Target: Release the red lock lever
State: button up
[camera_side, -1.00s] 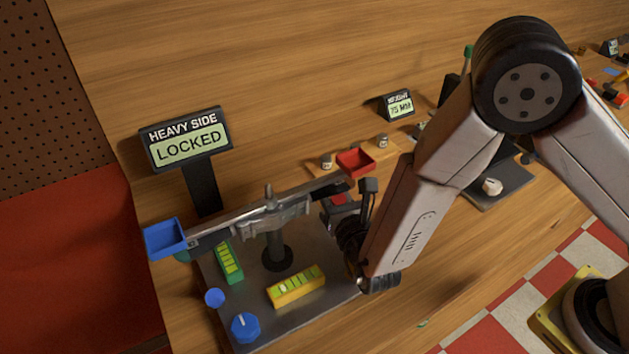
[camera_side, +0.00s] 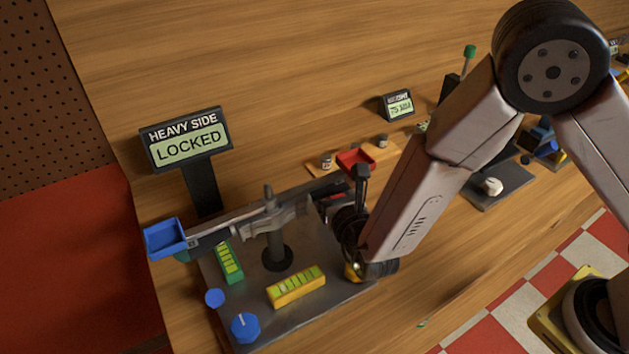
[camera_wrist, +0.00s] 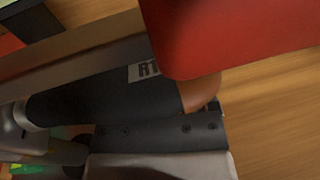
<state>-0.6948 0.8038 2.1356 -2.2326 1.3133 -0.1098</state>
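A balance with a grey beam (camera_side: 235,222) stands on a dark base plate (camera_side: 330,308). It has a blue pan (camera_side: 165,239) at the left end and a red pan (camera_side: 352,159) at the right end. A small red part, possibly the lock lever (camera_side: 336,196), shows under the right end of the beam, mostly covered by my gripper. My gripper (camera_side: 347,215) is at that right end, just below the red pan. Its fingertips are hidden, and I cannot tell whether it touches the red part. In the wrist view a large red surface (camera_wrist: 230,35), likely the pan, fills the upper right.
The sign (camera_side: 187,141) reads HEAVY SIDE LOCKED. A green block (camera_side: 228,262), a yellow block (camera_side: 296,287) and a blue knob (camera_side: 245,327) are on the plate. A small display (camera_side: 398,106) stands behind. The wooden table is bare at the front right.

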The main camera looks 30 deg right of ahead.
jog(key=shift+s, duration=0.15)
jog(key=shift+v, duration=3.8)
jog(key=shift+f, duration=0.1)
jog(key=shift+f+t, duration=0.35)
jog(key=shift+t, duration=0.45)
jog(key=shift+w+d, duration=0.25)
jog(key=shift+w, duration=1.05)
jog(key=shift+w+d, duration=0.25)
jog(key=shift+w, duration=1)
jog(key=shift+w+d, duration=0.25)
jog(key=shift+w, duration=1.05)
grip_shut()
